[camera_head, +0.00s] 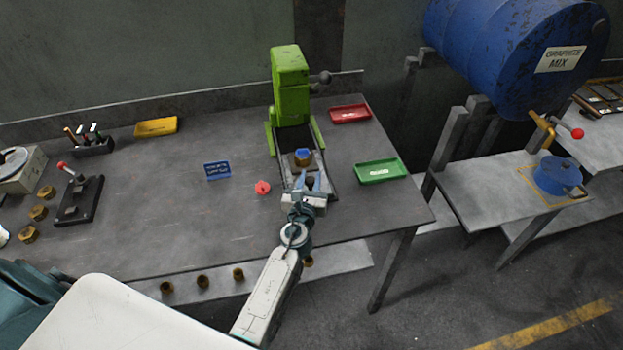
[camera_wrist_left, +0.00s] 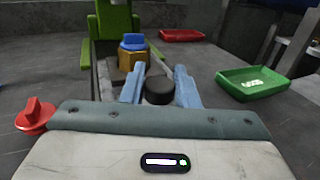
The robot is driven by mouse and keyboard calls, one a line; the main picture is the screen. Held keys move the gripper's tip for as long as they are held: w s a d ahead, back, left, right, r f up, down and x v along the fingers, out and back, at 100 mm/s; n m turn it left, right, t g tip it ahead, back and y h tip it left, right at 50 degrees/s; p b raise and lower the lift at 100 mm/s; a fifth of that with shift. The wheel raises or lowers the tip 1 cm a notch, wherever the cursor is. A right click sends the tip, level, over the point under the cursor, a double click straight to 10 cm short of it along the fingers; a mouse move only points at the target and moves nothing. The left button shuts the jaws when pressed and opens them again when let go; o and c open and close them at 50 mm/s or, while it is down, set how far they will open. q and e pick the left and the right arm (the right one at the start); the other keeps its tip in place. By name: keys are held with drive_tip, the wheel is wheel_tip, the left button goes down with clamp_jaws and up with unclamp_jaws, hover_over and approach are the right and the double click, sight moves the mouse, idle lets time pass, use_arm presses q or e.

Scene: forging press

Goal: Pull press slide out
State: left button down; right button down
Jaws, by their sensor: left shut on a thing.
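The green press (camera_head: 290,88) stands at the back of the grey table. Its slide (camera_head: 323,172) extends forward between green rails, out in front of the press. A brass piece with a blue top (camera_head: 302,157) sits on the slide; it also shows in the left wrist view (camera_wrist_left: 132,52). My left gripper (camera_head: 308,182) is at the front end of the slide. In the left wrist view its blue fingers (camera_wrist_left: 160,88) are shut around a dark round knob (camera_wrist_left: 159,91), the slide's handle. My right gripper is not in view.
A red knob-like piece (camera_head: 262,187) stands left of the slide. A green tray (camera_head: 380,171) and a red tray (camera_head: 350,114) lie to its right. The table front is mostly clear.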

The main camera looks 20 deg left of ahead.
use_arm(q)
drive_tip(key=c, duration=1.5)
unclamp_jaws()
drive_tip(key=shift+w+a+f, duration=0.15)
drive_tip(key=shift+w+f, duration=0.05)
drive_tip(key=shift+w, duration=0.05)
drive_tip(key=o, duration=0.4)
drive_tip(key=shift+c, duration=0.2)
drive_tip(key=shift+w, duration=0.1)
drive_tip(key=shift+r, duration=0.1)
drive_tip(key=shift+s, duration=0.2)
drive_tip(key=b+v, duration=0.1)
drive_tip(key=v, duration=0.8)
drive_tip(key=shift+s+b, duration=0.3)
drive_tip(key=shift+s+d, duration=0.25)
drive_tip(key=shift+s, duration=0.2)
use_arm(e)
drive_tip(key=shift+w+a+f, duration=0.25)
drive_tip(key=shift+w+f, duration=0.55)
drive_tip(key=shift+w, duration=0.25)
